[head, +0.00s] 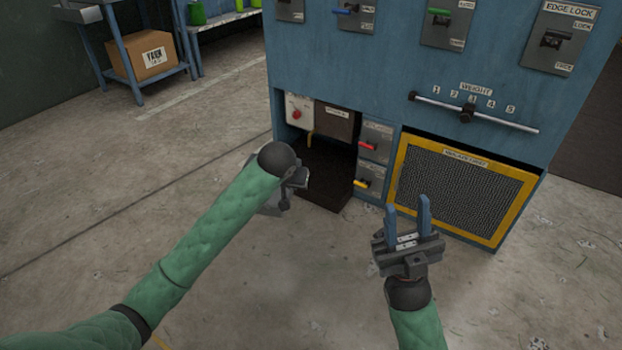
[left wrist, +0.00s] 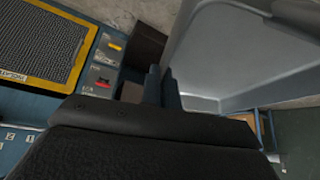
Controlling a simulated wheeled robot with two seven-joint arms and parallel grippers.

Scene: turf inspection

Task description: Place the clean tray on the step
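I cannot pick out a clean tray for sure. In the left wrist view a large pale grey surface with raised edges (left wrist: 225,55) lies close to my left fingers; I cannot tell whether it is a tray. A low dark brown platform (head: 326,180), possibly the step, juts from the machine's lower opening; a dark brown block also shows in the left wrist view (left wrist: 148,44). My left gripper (head: 297,180) is at that opening, mostly hidden by its wrist. Its fingers (left wrist: 163,88) are close together; their grip is unclear. My right gripper (head: 408,222) is open and empty before the mesh panel.
The blue machine (head: 370,65) carries a yellow-framed mesh panel (head: 460,190), a red handle (head: 368,146), a yellow handle (head: 361,183) and a weight slider (head: 467,112). A blue rack with a cardboard box (head: 146,55) stands back left. The floor at left is clear.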

